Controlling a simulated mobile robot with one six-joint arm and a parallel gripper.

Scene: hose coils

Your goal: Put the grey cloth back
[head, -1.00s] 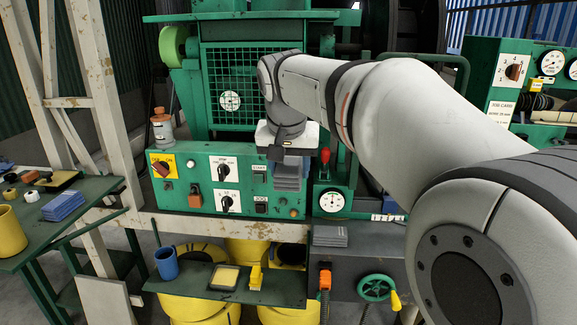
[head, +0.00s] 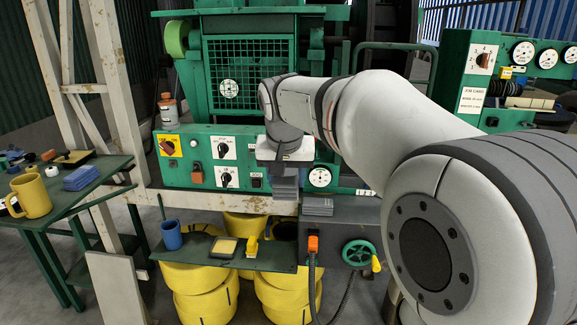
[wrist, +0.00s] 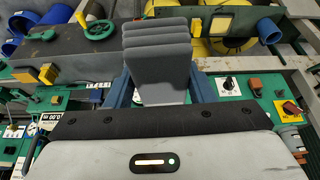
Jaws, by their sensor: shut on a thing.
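My gripper (head: 285,172) is shut on a grey folded cloth (head: 285,188), which hangs below it in front of the green control panel. In the wrist view the layered grey cloth (wrist: 158,60) sits between the two blue fingers of my gripper (wrist: 160,95). Another grey folded stack (head: 318,206) lies on top of the dark grey box (head: 350,211), just right of and below the held cloth. The held cloth appears apart from that stack, though the depth between them is hard to tell.
A green shelf (head: 275,262) below carries a blue cup (head: 171,235), a tray with a yellow pad (head: 223,246) and a yellow item (head: 251,246). A green handwheel (head: 360,253) juts from the box front. A left table holds blue cloths (head: 82,177) and a yellow mug (head: 32,195).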

